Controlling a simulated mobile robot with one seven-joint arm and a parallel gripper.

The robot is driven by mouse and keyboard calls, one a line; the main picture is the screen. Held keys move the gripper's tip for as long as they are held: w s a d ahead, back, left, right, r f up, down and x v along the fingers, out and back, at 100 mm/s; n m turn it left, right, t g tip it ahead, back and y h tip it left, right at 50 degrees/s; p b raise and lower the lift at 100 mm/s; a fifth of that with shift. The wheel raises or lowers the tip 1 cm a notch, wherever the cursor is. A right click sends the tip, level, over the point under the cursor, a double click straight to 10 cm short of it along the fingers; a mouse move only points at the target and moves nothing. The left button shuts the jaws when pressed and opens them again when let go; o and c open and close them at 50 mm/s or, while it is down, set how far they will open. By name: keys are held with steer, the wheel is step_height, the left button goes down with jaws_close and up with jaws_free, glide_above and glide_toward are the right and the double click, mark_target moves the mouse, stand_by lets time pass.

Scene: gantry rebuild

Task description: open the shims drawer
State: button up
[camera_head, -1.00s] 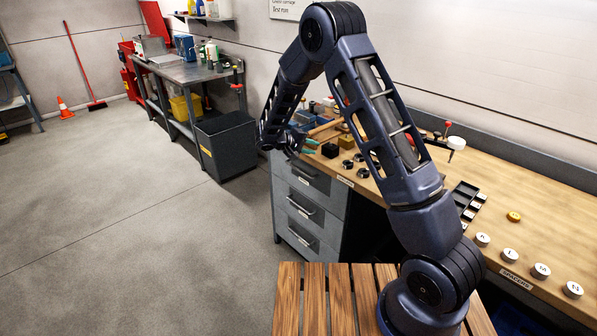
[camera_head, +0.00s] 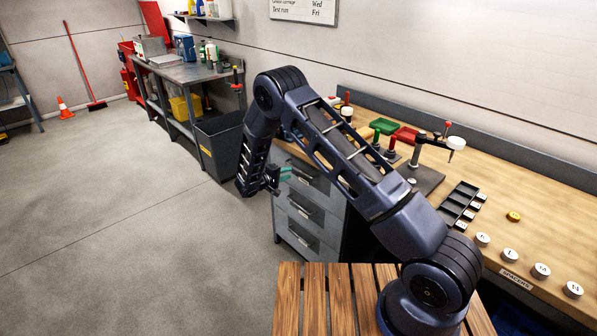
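A grey drawer cabinet (camera_head: 337,222) stands under the workbench with three drawers, all of which look shut. The top drawer (camera_head: 319,181) is partly behind my arm and gripper. The middle drawer (camera_head: 318,222) and bottom drawer (camera_head: 316,248) show dark bar handles and small labels. The labels are too small to read, so I cannot tell which drawer is shims. My gripper (camera_head: 286,174) has teal fingertips that look slightly apart and empty. It is in front of the cabinet's left side, at about the top drawer's height, and seems apart from the drawer.
A dark grey bin (camera_head: 219,148) stands left of the cabinet. A slatted wooden surface (camera_head: 315,300) is in front.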

mark_target(298, 169)
steer(key=x, duration=0.8)
steer(key=shift+r, duration=0.1)
steer(key=shift+c, duration=0.3)
jaws_close()
